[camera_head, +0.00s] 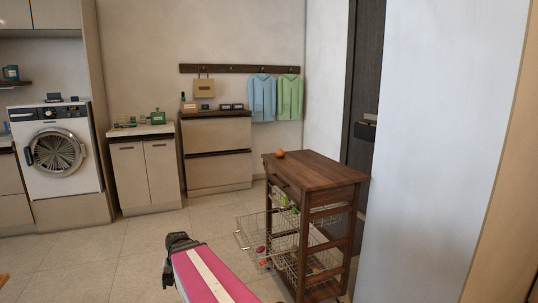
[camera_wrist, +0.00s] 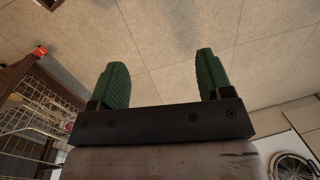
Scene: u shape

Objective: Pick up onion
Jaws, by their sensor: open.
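A small orange-brown onion (camera_head: 280,154) sits on the wooden top of the kitchen cart (camera_head: 318,170), near its far left edge in the head view. My arm reaches up from the bottom of the head view, with its dark end to the left of the cart and apart from it. In the wrist view my gripper (camera_wrist: 162,85) is open, its two green fingers wide apart with only floor showing between them. A small red-orange thing (camera_wrist: 41,52) shows at the cart's edge in the wrist view; I cannot tell whether it is the onion.
Wire baskets (camera_head: 285,240) with produce in them hang under the cart top, one pulled out to the left. A washing machine (camera_head: 57,150), a low cabinet (camera_head: 145,170) and a drawer unit (camera_head: 217,155) line the back. The tiled floor left of the cart is clear.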

